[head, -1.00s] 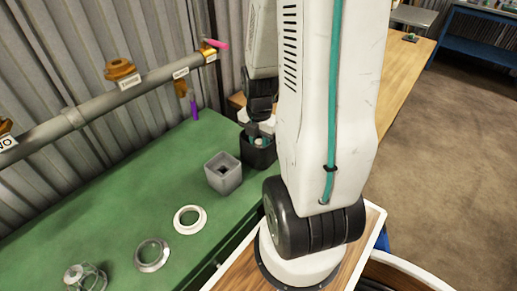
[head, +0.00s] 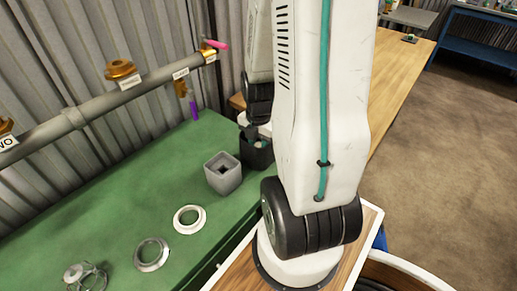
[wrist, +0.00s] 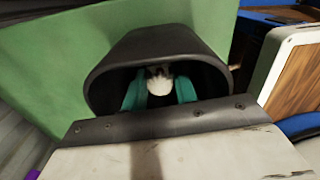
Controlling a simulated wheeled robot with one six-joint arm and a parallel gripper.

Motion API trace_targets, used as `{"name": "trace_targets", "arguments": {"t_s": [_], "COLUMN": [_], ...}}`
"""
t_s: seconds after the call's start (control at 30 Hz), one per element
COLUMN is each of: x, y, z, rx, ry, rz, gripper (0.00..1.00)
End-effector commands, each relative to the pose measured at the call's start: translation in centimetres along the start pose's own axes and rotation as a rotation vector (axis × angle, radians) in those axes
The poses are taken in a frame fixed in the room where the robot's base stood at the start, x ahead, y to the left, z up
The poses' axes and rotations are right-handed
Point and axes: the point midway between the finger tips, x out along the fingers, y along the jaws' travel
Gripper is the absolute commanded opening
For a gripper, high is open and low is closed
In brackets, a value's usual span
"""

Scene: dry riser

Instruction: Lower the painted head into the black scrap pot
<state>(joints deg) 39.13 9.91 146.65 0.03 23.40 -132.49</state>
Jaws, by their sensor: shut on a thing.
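The black scrap pot (head: 263,158) stands at the far right end of the green bench top. In the wrist view its dark rim (wrist: 105,75) surrounds my fingertips. My gripper (wrist: 160,92) has teal fingers reaching into the pot's mouth. They are shut on the painted head (wrist: 159,83), a small pale piece between the fingertips, which sits inside the rim outline. How far it is above the pot's floor cannot be told. In the head view my arm and the pot wall hide most of the gripper and the head.
A grey square pot (head: 223,174) stands just left of the black pot. A white ring (head: 189,219), a grey metal ring (head: 152,254) and a wire cage piece (head: 86,277) lie nearer. A grey pipe (head: 100,110) with brass outlets runs along the corrugated wall. The green bench's middle left is clear.

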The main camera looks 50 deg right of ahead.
Motion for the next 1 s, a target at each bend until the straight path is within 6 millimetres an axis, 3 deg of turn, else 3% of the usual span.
{"name": "trace_targets", "arguments": {"t_s": [0.03, 0.1, 0.47, 1.0], "x": [0.0, 0.0, -0.4, -7.5], "y": [0.0, 0.0, 0.0, 0.0], "z": [0.0, 0.0, 0.0, 0.0], "rx": [0.0, 0.0, 0.0, 0.0], "ry": [0.0, 0.0, 0.0, -0.001], "rz": [0.0, 0.0, 0.0, 0.001], "gripper": [0.34, 0.53, 0.54, 0.54]}}
